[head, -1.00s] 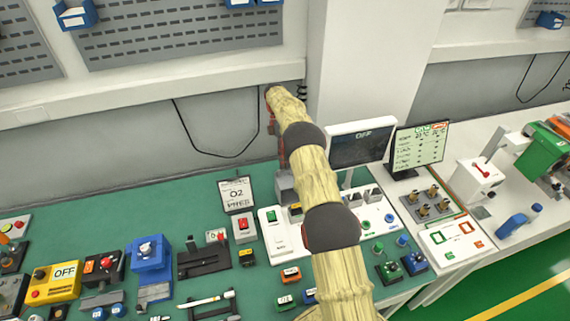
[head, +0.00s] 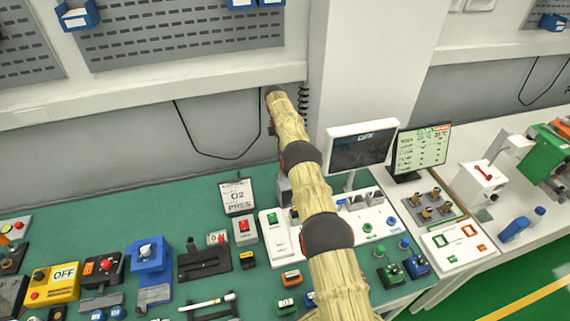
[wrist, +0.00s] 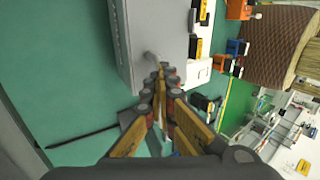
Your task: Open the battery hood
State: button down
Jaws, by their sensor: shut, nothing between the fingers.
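A grey box with a small curved handle (wrist: 152,58), probably the battery hood (wrist: 122,45), fills the upper middle of the wrist view. My gripper (wrist: 161,72) is shut and empty, with its fingertips at or very near the handle; I cannot tell whether they touch it. In the head view a small part of a grey box (head: 284,188) shows beside my arm on the green bench, likely the same box. My arm hides most of it, and my gripper cannot be made out there.
The green bench (head: 150,210) carries several devices: a yellow OFF box (head: 52,284), a blue fixture (head: 149,262), a sign marked 02 (head: 237,196) and a red-switch box (head: 244,229). A dark monitor (head: 361,149) stands right of my arm. The wall (head: 90,150) is close behind.

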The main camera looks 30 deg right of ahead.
jog(key=c, duration=2.2)
grip_release()
jog(key=shift+x, duration=1.25)
jog(key=shift+w+d+r, duration=0.1)
jog(key=shift+w+r, duration=0.15)
jog(key=shift+w, duration=0.1)
jog(key=shift+s+r, duration=0.15)
